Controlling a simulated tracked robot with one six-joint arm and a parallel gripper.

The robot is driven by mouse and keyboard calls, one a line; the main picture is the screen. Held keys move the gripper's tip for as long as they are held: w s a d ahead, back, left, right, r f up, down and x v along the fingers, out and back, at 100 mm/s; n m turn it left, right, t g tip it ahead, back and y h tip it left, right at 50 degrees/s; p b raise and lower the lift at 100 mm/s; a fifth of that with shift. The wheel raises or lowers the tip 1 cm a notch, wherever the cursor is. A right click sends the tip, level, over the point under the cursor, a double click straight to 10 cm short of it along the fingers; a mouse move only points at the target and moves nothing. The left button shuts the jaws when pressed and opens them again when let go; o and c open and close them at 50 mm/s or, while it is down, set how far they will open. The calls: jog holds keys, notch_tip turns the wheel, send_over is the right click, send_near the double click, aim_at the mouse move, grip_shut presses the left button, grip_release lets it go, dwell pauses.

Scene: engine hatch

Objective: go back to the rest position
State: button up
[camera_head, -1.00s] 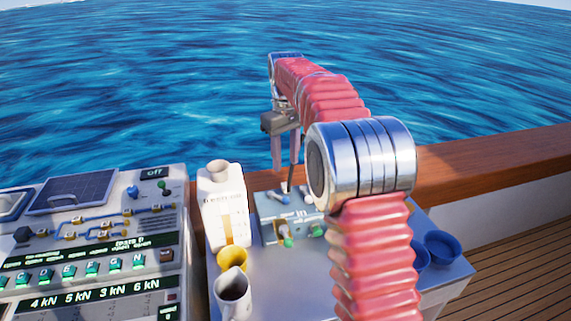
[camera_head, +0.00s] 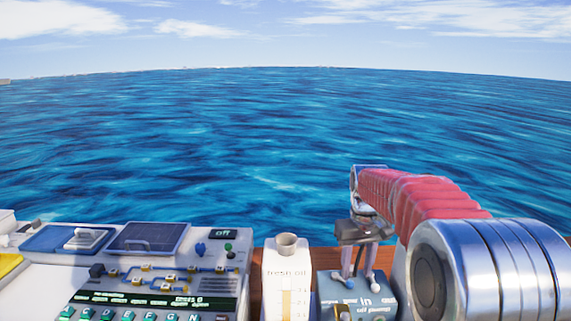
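My gripper (camera_head: 356,272) hangs from the end of my red ribbed arm in the head view, over the blue-grey box (camera_head: 330,300) marked "in". Its two pale fingers point down and stand apart, with a gap between them. I see nothing held in the gap. The fingertips overlap the box in the picture; I cannot tell whether they touch it. My arm's large metal joint fills the lower right corner and hides what is behind it.
A white "fresh oil" bottle (camera_head: 287,285) stands left of the box. A control panel (camera_head: 150,265) with a dark screen, switches and lit green buttons fills the lower left. A wooden rail (camera_head: 257,268) runs behind, with open sea beyond.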

jog(key=s+a+r+m+t, duration=0.1)
jog(key=s+r+t, duration=0.1)
jog(key=s, duration=1.3)
jog(key=s+a+r+t, duration=0.2)
jog(key=s+t, duration=0.1)
jog(key=s, duration=1.3)
jog(key=shift+r+m, duration=0.3)
jog(key=shift+m, duration=0.1)
